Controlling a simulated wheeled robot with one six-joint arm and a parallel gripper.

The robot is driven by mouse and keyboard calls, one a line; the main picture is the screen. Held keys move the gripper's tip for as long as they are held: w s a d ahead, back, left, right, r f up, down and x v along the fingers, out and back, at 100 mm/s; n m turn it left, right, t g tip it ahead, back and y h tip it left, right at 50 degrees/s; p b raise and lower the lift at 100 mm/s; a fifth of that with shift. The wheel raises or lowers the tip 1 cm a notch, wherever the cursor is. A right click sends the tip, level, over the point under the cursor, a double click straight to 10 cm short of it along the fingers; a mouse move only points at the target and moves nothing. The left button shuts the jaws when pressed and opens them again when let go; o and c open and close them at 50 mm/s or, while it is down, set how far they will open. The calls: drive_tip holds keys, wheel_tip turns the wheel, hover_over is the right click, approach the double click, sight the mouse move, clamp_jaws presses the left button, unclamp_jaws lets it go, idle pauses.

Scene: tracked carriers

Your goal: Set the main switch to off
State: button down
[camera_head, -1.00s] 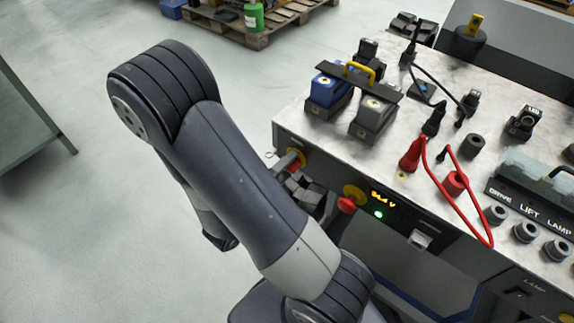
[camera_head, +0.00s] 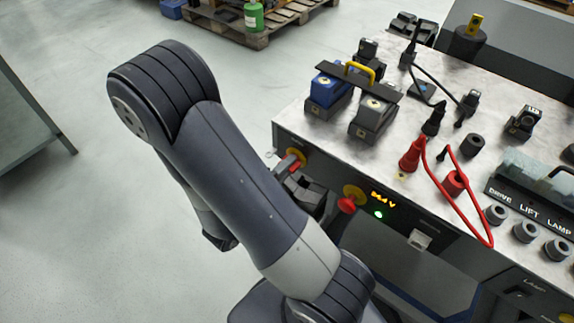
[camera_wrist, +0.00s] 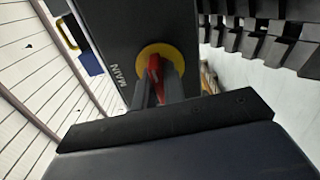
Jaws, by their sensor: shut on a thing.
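The main switch is a red handle (camera_wrist: 154,78) on a round yellow plate (camera_wrist: 176,55), with the word MAIN on the dark panel beside it in the wrist view. In the head view, its yellow plate (camera_head: 297,154) is on the front panel near the left corner of the carrier. My gripper (camera_wrist: 158,88) is shut on the red handle, with a finger on each side. In the head view my gripper (camera_head: 291,171) is at the switch and partly covers it.
A red knob (camera_head: 346,206) on a yellow plate stands right of my gripper. Blue (camera_head: 327,90) and grey (camera_head: 372,119) blocks, cables and round sockets are on the carrier top (camera_head: 310,126). Open floor (camera_head: 60,210) lies to the left.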

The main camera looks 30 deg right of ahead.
drive_tip(key=n, duration=0.4)
drive_tip(key=n+p, duration=0.1)
drive_tip(key=n, duration=0.3)
drive_tip(key=shift+n, duration=0.3)
drive_tip(key=n+p, duration=0.2)
drive_tip(key=n, duration=0.2)
drive_tip(key=shift+n+p, duration=1.05)
drive_tip(key=shift+n, duration=1.25)
drive_tip(key=c, duration=1.5)
unclamp_jaws()
